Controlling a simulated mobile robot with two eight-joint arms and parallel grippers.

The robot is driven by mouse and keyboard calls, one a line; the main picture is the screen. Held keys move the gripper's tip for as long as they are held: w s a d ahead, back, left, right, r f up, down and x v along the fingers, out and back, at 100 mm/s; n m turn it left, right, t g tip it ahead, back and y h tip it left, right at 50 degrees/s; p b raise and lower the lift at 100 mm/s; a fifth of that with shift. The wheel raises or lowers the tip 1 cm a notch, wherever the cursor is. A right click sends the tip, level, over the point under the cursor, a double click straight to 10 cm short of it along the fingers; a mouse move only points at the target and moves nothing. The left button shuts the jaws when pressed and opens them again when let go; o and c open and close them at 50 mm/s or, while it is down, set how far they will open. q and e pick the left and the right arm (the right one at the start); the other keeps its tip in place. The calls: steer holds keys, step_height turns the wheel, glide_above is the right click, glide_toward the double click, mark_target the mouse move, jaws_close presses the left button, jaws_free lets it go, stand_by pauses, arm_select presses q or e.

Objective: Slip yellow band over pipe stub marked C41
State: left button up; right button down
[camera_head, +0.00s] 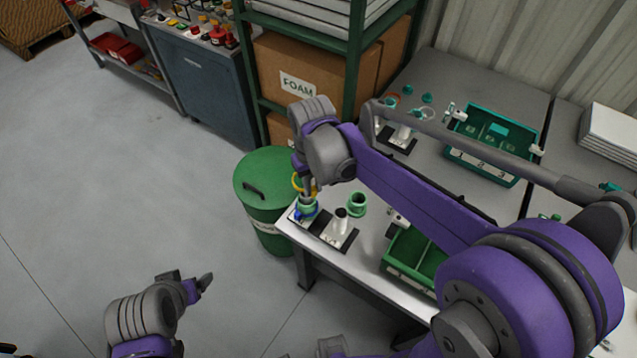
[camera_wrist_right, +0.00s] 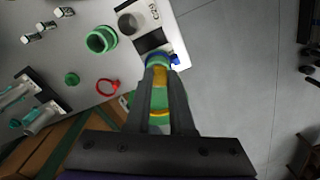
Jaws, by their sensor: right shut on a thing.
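My right gripper (camera_head: 306,190) is shut on the yellow band (camera_head: 297,183), which hangs low at the table's left corner. In the right wrist view the yellow band (camera_wrist_right: 159,76) shows between the fingers (camera_wrist_right: 160,95). Just below it stands a pipe stub (camera_head: 306,208) with green and blue around it; its label is hidden, so I cannot tell if it reads C41. I cannot tell whether the band touches it. A second, bare white stub (camera_head: 340,221) stands beside it on a dark-topped base. My left gripper (camera_head: 207,282) is over the floor, its jaw state unclear.
A green ring-shaped piece (camera_head: 357,204) stands right of the stubs. A green bin (camera_head: 408,252) is farther right on the white table. A green lidded drum (camera_head: 262,180) stands left of the table. The back table holds a teal divided bin (camera_head: 520,168). Floor at left is clear.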

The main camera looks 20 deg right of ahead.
mark_target(313, 196)
steer(key=shift+f, duration=0.55)
arm_select(q)
steer(key=shift+s+f+b, duration=0.2)
steer(key=shift+f+b, duration=0.25)
steer(key=shift+f, duration=0.2)
steer(key=shift+s+f+b, duration=0.25)
steer(key=shift+f+b, duration=0.2)
steer(key=shift+f, duration=0.15)
steer(key=shift+s+f+b, duration=0.2)
steer(key=shift+f+b, duration=0.25)
steer(key=shift+f, duration=0.2)
arm_select(e)
steer(key=shift+f, duration=2.05)
arm_select(q)
steer(key=shift+f, duration=0.2)
arm_select(e)
steer(key=shift+f, duration=0.1)
arm_select(q)
steer(key=shift+s+f+b, duration=0.1)
steer(key=shift+f+b, duration=0.2)
steer(key=shift+b, duration=0.1)
arm_select(e)
steer(key=shift+f, duration=0.4)
arm_select(q)
steer(key=shift+f, duration=0.2)
arm_select(e)
steer(key=shift+f, duration=0.2)
